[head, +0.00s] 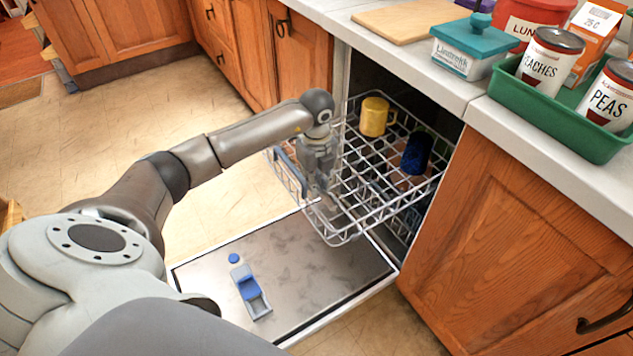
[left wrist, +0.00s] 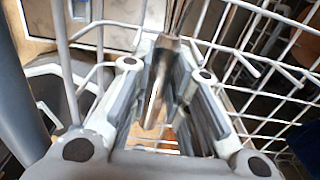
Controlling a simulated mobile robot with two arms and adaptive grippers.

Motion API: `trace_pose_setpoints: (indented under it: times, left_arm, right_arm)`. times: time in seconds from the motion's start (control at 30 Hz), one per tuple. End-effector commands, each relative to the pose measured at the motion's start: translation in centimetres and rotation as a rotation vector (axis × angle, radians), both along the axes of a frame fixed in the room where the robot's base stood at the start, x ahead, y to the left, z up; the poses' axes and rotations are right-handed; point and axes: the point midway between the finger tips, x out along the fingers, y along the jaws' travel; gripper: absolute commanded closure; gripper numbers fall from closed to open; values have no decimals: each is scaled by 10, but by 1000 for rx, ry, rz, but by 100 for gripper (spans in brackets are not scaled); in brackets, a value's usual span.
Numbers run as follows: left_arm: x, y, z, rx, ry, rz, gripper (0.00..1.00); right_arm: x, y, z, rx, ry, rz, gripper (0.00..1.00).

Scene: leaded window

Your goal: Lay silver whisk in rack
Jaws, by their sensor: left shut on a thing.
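The silver whisk (left wrist: 160,75) shows in the left wrist view, its metal handle between the fingers of my left gripper (left wrist: 165,100). Its wires run up out of the top of that view. In the head view my left gripper (head: 322,190) points down at the near left part of the white wire rack (head: 385,190), and the whisk is hard to make out there. The gripper is shut on the whisk, in among the rack's wires. I cannot tell whether the whisk touches the rack. My right gripper is not in view.
A yellow mug (head: 374,117) and a dark blue cup (head: 416,153) stand in the rack. The open dishwasher door (head: 310,260) lies below, with its dispenser (head: 250,290). A green tray (head: 560,120) with cans sits on the counter, right. The floor at left is clear.

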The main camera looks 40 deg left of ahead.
Motion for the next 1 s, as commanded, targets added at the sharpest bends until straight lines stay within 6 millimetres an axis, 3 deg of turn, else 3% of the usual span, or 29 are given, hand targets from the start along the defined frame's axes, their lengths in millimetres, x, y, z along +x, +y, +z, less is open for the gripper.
trace_pose_setpoints:
  times: [0.23, 0.27, 0.4, 0.8, 1.0]
  left_arm:
    - [0, 0, -3, 0, 0, 1, 100]
    - [0, 0, -2, 0, 0, 1, 79]
    - [0, 0, -2, 0, 0, 1, 62]
    - [0, 0, 2, 0, 0, 1, 62]
    - [1, 1, 38, 1, -5, 1, 62]
  right_arm:
    - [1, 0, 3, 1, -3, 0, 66]
    - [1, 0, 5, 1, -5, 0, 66]
    - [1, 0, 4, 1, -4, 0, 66]
    - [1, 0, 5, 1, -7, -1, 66]
    - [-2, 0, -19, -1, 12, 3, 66]
